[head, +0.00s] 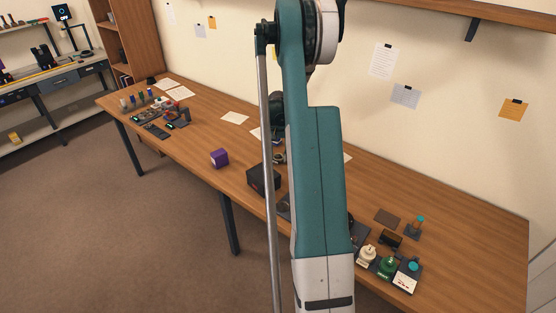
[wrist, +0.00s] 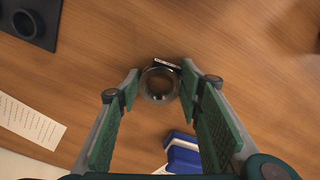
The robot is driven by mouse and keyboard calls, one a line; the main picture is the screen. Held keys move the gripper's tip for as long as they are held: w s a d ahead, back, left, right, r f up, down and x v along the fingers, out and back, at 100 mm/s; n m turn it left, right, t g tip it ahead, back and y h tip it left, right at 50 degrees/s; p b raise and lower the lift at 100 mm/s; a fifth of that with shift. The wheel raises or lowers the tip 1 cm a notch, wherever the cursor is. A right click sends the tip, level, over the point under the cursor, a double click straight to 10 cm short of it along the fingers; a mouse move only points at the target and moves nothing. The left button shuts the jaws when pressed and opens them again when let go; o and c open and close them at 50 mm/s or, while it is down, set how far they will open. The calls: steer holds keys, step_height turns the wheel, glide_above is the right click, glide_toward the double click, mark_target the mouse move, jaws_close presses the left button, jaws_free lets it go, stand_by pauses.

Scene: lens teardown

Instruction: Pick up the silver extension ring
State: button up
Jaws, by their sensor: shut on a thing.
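The silver extension ring (wrist: 160,84) shows in the wrist view as a round, greyish, see-through-centred ring with a dark marked band at its top edge. My gripper (wrist: 160,80) is shut on it, with one fingertip at each side of the ring. Wood tabletop shows through and around the ring; I cannot tell whether it touches the table or hangs just above it. In the head view my own arm covers the middle of the table, and I cannot make out the ring there.
A dark tray (wrist: 60,18) with a black round part lies at the wrist view's upper left. A printed sheet (wrist: 28,122) lies at left, and a blue object (wrist: 182,153) sits below the ring. In the head view, a purple box (head: 219,158) and a dark box (head: 262,179) stand on the table (head: 460,218).

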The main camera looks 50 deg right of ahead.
mark_target(278, 158)
step_height(278, 158, up, 10)
steer(key=p, duration=0.1)
stand_by(0.8)
